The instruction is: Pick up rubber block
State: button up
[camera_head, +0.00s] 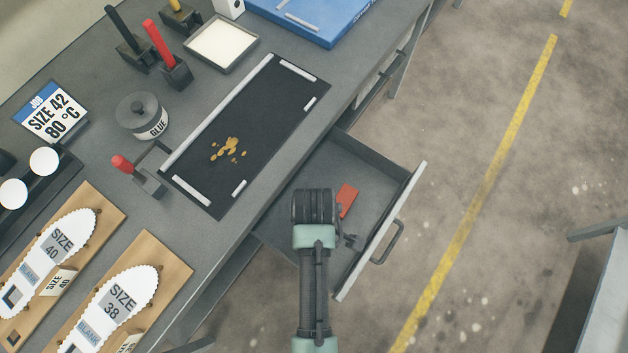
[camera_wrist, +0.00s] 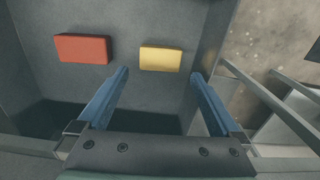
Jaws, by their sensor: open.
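Two small blocks lie in the open drawer (camera_head: 370,168). The red block (camera_wrist: 82,48) is at the left in the wrist view, and it also shows in the head view (camera_head: 347,200) beside my wrist. The yellow block (camera_wrist: 160,59) lies to its right in the wrist view; my arm hides it in the head view. I cannot tell by looks which is rubber. My gripper (camera_wrist: 160,74) is open and empty, its blue fingers apart. The yellow block appears just beyond and between the fingertips, not held. The red block is outside the left finger.
The drawer's walls and front with its handle (camera_head: 387,243) surround the blocks. Open floor lies to the right.

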jog(key=shift+s+d+f, duration=0.1)
jog(key=shift+s+f, duration=0.05)
jog(key=shift+f, duration=3.25)
jog(key=c, duration=1.1)
